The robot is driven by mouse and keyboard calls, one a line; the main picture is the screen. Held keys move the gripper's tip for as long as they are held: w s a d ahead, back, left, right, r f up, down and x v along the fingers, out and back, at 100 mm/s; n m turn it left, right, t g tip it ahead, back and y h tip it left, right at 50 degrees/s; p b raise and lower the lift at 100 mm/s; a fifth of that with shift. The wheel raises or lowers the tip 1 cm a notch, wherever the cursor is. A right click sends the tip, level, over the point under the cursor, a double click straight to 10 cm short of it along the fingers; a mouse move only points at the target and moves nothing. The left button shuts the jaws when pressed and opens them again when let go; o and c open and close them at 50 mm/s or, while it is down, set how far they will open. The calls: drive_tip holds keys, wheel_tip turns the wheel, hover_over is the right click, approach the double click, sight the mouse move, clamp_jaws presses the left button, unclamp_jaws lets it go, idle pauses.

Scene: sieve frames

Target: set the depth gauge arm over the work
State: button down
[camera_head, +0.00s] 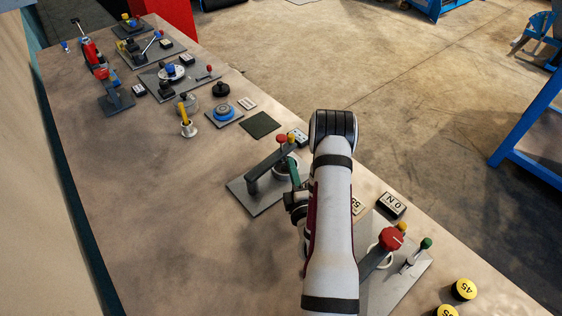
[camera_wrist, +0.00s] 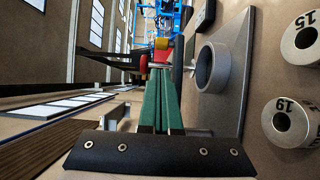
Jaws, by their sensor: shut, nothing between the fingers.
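What looks like the depth gauge is a grey plate (camera_head: 238,191) with a dark arm (camera_head: 268,168) on a post. A red knob (camera_head: 281,139) and a yellow knob (camera_head: 291,139) top the arm's far end. A pale ring (camera_head: 279,172) stands on the plate near that end; whether the arm is centred over it I cannot tell. My gripper (camera_head: 292,160) is shut and empty, beside the arm's knob end. In the wrist view its green fingers (camera_wrist: 162,75) point at the red knob (camera_wrist: 143,67) and yellow knob (camera_wrist: 161,43), with the ring (camera_wrist: 213,68) to the right. Contact is unclear.
Another plate with a red knob (camera_head: 391,239) and green-tipped lever (camera_head: 425,243) stands nearer, partly behind my arm. An ON block (camera_head: 391,205) and yellow discs (camera_head: 463,289) lie along the right edge. Several fixtures crowd the far end. The table's left side is clear.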

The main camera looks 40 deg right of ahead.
sight(288, 150)
drive_tip(key=shift+w+d, duration=0.1)
drive_tip(key=shift+w, duration=0.15)
drive_tip(key=x, duration=0.9)
drive_tip(key=shift+w+d, duration=0.1)
drive_tip(key=shift+w, duration=0.15)
drive_tip(key=shift+s+f, duration=0.1)
drive_tip(key=shift+s, duration=0.05)
drive_tip(key=shift+s+d, duration=0.1)
drive_tip(key=shift+s, duration=0.55)
